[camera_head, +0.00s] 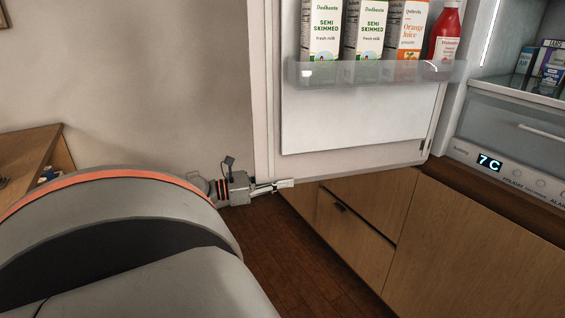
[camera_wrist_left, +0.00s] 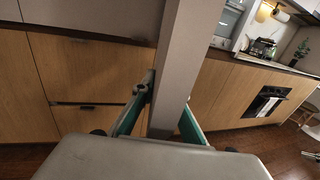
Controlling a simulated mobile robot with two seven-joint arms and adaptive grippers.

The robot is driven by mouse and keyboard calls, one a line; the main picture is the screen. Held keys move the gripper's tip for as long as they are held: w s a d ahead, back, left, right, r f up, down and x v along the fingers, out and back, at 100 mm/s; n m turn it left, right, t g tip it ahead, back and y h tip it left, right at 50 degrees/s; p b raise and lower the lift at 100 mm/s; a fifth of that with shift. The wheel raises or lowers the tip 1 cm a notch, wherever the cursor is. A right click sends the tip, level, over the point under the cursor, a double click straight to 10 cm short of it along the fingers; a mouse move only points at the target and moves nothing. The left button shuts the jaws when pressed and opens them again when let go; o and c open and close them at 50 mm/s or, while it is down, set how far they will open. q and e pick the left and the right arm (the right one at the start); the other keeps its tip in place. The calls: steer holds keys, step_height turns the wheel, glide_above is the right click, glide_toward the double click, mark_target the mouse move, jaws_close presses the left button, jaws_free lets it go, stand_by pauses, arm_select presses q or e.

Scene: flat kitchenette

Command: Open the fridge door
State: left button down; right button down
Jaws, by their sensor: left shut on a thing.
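The fridge door (camera_head: 360,121) stands wide open in the head view, with its white inner side facing me. Its clear shelf (camera_head: 375,72) holds milk cartons, an orange juice carton and a red ketchup bottle. My left gripper (camera_head: 273,187) is at the lower outer corner of the door. In the left wrist view the door edge (camera_wrist_left: 180,60) runs as a grey upright bar between my green-padded fingers (camera_wrist_left: 164,103), which are shut on it. The fridge inside (camera_head: 510,80) shows lit shelves at the right. My right gripper is not in view.
Wooden cabinets (camera_head: 460,240) with a drawer (camera_head: 355,215) stand below the fridge. Dark floor (camera_head: 325,260) lies clear under the door. A bare wall (camera_head: 140,80) is behind the door on the left. A wooden shelf unit (camera_head: 25,155) stands at the far left.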

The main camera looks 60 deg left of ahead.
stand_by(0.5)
arm_select(q)
steer(key=c, duration=2.1)
jaws_free()
steer(key=shift+w, duration=0.15)
steer(key=v, duration=1.2)
steer(key=shift+a, duration=0.1)
